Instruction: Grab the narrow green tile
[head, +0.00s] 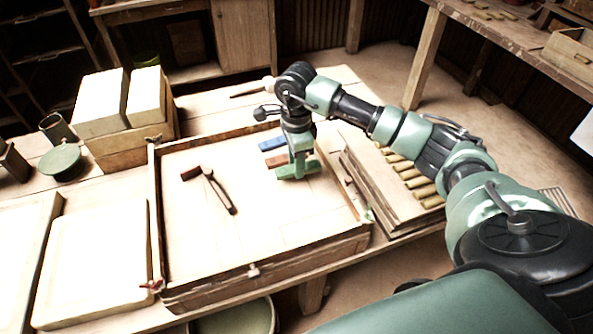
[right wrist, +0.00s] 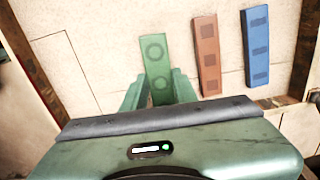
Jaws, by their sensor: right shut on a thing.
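The narrow green tile (right wrist: 156,60) lies in the wooden tray (head: 255,215), with round marks on its face in the right wrist view. My right gripper (right wrist: 158,98) has its fingers on both sides of the tile's near part and is shut on it. In the head view the green tile (head: 288,173) shows low beside the right gripper (head: 298,166). I cannot tell whether the tile touches the tray floor. My left gripper is not in view.
A brown tile (right wrist: 207,52) and a blue tile (right wrist: 257,48) lie to the right of the green one in the wrist view. White blocks (head: 120,100) stand left of the tray. The tray's front is clear.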

